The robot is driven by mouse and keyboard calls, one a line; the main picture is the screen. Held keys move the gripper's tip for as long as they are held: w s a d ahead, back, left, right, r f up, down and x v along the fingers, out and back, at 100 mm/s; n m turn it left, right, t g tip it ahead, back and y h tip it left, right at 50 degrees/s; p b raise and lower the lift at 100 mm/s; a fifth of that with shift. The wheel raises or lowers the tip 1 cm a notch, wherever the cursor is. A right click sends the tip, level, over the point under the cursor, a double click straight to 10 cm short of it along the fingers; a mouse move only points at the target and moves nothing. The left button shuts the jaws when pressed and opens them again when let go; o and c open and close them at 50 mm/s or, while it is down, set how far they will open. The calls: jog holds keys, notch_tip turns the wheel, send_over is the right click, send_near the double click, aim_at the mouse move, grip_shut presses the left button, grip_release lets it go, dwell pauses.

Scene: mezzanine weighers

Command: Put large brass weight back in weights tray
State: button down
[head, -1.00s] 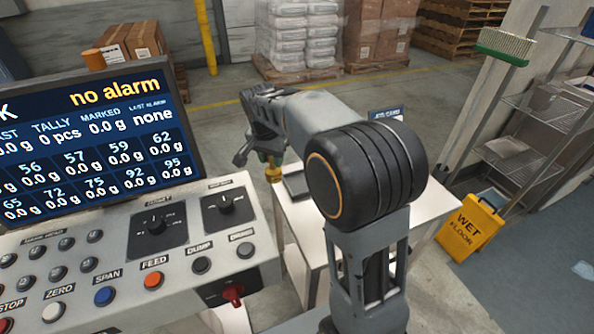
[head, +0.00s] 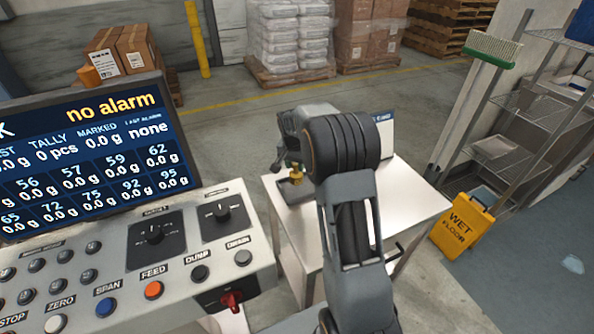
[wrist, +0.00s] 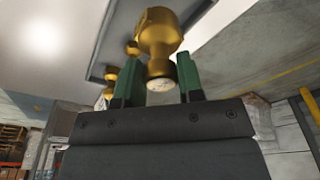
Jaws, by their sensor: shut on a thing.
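In the head view the weight (head: 297,178) shows as a small gold shape below my gripper (head: 293,163), over the dark grey weights tray (head: 288,197). The tray (wrist: 113,32) lies behind the weight in the wrist view, with smaller brass weights (wrist: 110,74) beside the left finger. Whether the held weight touches the tray floor cannot be told. My arm hides part of the tray in the head view.
The tray sits on a white table (head: 405,205) with a clear right side. A control console (head: 150,270) with a screen (head: 90,150) stands close on the left. A yellow wet-floor sign (head: 463,226) stands right of the table.

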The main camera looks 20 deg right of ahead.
aim_at(297, 171)
jog(key=shift+d+f, duration=0.2)
jog(key=shift+w+d+f, duration=0.1)
jog(key=shift+w+f, duration=0.05)
jog(key=shift+f, duration=1.5)
jog(key=c, duration=0.8)
grip_release()
jog(key=shift+f, duration=0.15)
jog(key=shift+o, duration=0.2)
